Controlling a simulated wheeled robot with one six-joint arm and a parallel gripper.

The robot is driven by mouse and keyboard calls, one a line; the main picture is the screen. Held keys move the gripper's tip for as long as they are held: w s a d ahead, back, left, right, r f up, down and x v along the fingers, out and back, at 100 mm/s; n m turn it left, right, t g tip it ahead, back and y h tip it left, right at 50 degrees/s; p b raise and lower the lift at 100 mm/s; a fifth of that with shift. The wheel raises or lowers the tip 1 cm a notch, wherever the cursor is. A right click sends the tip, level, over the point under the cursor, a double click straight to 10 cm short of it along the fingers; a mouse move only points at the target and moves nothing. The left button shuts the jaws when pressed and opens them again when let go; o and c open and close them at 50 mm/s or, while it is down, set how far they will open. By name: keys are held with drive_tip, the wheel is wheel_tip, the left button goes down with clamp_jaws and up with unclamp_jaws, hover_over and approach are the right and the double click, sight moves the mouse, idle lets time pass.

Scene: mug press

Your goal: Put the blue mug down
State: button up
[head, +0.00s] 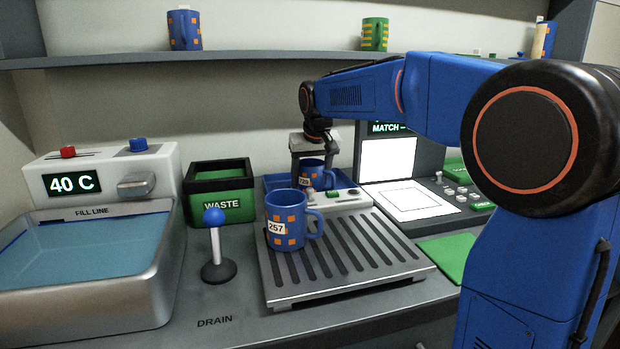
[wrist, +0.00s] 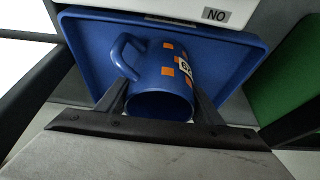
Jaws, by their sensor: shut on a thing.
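My gripper (head: 311,163) points down at the back of the counter and is shut on a blue mug (head: 313,179) with orange squares and a white label. In the wrist view, the fingers (wrist: 160,100) sit on either side of this mug (wrist: 158,72), its handle at upper left. The held mug is over a blue tray (head: 276,181), which fills much of the wrist view (wrist: 235,62). I cannot tell whether the mug touches the tray. A second blue mug (head: 285,232), labelled 257, stands upright on the slatted rack (head: 345,262), in front of the held one.
A green-lined waste bin (head: 220,193) stands left of the tray. A screen station (head: 390,160) is right.

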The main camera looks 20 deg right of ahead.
drive_tip(key=o, duration=1.4)
drive_tip(key=shift+f, duration=0.1)
drive_tip(key=shift+o, duration=0.2)
drive_tip(key=v, duration=1.2)
